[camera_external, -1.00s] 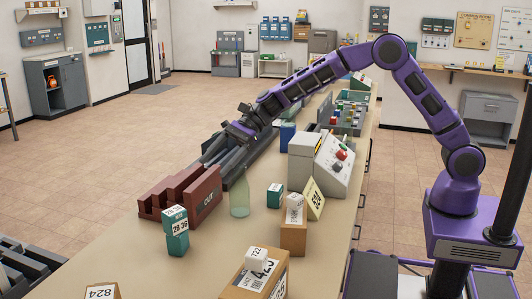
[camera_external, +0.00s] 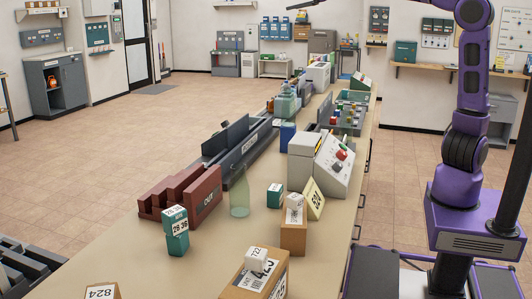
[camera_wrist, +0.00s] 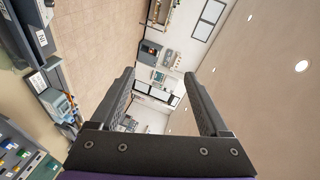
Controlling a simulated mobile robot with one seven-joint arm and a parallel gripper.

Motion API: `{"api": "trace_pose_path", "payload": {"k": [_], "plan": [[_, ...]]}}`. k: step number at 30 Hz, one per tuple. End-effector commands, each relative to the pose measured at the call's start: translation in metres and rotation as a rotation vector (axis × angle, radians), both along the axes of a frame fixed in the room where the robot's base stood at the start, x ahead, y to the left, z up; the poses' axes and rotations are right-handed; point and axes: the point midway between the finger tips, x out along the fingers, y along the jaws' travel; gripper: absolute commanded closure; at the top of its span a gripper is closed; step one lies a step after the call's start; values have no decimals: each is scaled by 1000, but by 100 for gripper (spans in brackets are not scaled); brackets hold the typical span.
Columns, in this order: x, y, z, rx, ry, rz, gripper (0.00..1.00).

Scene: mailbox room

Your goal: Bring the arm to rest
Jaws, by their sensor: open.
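My gripper (camera_wrist: 160,92) shows in the wrist view with its two dark fingers spread apart and nothing between them. The wrist view is turned sideways and looks past the fingers at the far wall, the ceiling and the floor. In the external view my purple arm stands raised above its base at the right. Its upper part runs out of the top of the picture. A dark tip at the top edge may belong to my gripper, but the fingers cannot be made out there.
The floor (camera_external: 110,150) left of the table is clear.

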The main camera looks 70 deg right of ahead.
Motion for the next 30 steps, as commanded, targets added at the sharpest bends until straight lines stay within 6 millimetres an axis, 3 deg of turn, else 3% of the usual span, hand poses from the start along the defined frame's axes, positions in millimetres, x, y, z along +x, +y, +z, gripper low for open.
{"api": "trace_pose_path", "payload": {"k": [7,13,23,30], "plan": [[-25,-67,13,-47,-35,-79,21],[-50,-112,-11,170,-36,-113,21],[-86,-97,-66,143,120,104,21],[-143,-64,-85,56,173,367,21]]}}
